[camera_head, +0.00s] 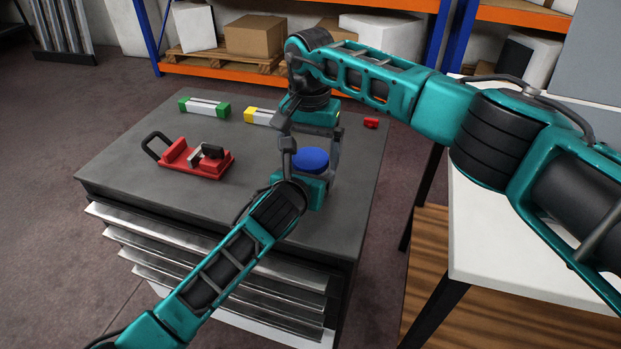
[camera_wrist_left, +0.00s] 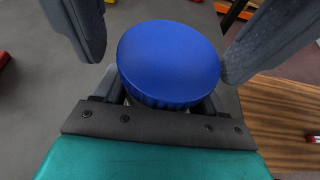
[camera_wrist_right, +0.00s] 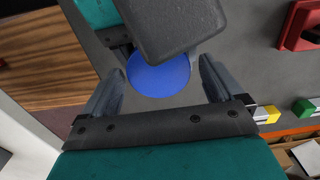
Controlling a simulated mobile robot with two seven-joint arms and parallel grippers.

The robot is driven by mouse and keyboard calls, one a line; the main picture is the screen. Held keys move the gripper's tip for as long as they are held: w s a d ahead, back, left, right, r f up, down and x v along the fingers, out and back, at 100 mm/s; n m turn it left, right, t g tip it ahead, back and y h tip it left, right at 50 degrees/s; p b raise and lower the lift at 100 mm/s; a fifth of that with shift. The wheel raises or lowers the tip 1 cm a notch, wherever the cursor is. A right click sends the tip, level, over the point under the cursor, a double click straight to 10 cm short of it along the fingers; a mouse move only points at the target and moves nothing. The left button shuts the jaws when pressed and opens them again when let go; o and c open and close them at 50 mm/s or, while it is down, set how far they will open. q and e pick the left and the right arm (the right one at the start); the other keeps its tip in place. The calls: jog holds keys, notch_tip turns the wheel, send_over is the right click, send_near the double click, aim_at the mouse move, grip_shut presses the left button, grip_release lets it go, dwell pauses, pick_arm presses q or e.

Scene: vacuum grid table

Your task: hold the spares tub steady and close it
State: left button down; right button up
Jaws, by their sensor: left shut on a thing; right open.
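The spares tub shows mainly as its round blue lid (camera_head: 311,159), near the right side of the grey worktop; the lid also fills the middle of the left wrist view (camera_wrist_left: 168,62) and shows in the right wrist view (camera_wrist_right: 158,76). The tub body is almost wholly hidden below it. My left gripper (camera_head: 309,183) comes in low from the front and is shut on the tub under the lid. My right gripper (camera_head: 312,152) points down from above, open, with one finger on each side of the lid. I cannot tell whether the lid is fully seated.
A red clamp-like tool (camera_head: 196,160) lies at the left of the worktop (camera_head: 215,215). A green-ended block (camera_head: 204,108), a yellow-ended block (camera_head: 262,117) and a small red item (camera_head: 371,123) lie along the back. A white table (camera_head: 490,240) stands at the right.

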jog(key=shift+c, duration=0.2)
jog(key=c, duration=1.1)
jog(key=shift+o, duration=0.2)
jog(key=m, duration=0.6)
jog(key=shift+m, duration=0.3)
jog(key=o, duration=1.2)
jog(key=shift+c, duration=0.2)
jog(key=shift+r, duration=2.25)
